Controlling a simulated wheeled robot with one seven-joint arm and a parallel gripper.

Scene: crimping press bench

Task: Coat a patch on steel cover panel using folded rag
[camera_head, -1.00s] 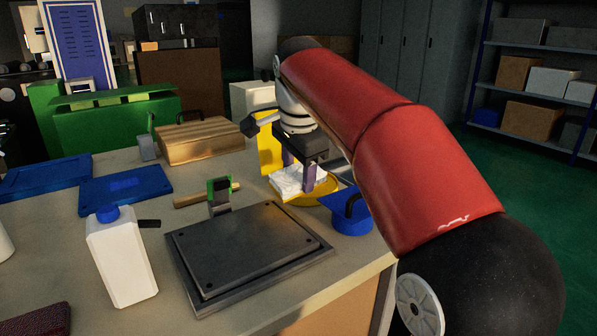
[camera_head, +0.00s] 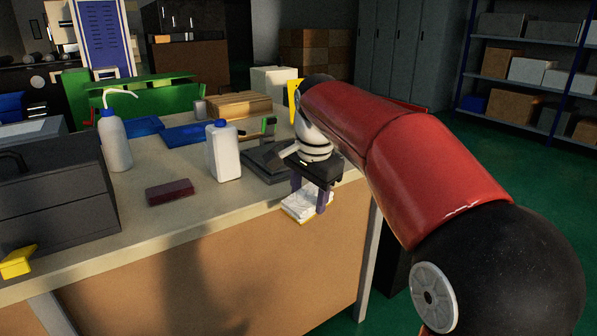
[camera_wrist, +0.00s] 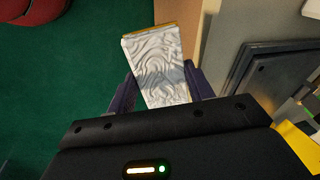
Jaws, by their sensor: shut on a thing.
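My gripper (camera_head: 309,196) is shut on the folded rag (camera_head: 301,209), a white, wrinkled pad with a yellowish edge. In the head view it holds the rag in front of the bench's near edge, at about the tabletop's height. The wrist view shows the rag (camera_wrist: 158,68) between the two dark fingers, with green floor to its left. The steel cover panel (camera_head: 262,160) lies dark and flat on the bench behind my gripper, which partly hides it. The panel also shows at the right of the wrist view (camera_wrist: 287,75), apart from the rag.
A white bottle with a blue cap (camera_head: 223,155) stands left of the panel. A spouted bottle (camera_head: 115,142), a dark red block (camera_head: 169,191) and a dark toolbox (camera_head: 55,200) are farther left. A wooden box (camera_head: 236,104) lies behind. The bench front (camera_head: 215,260) drops below the tabletop.

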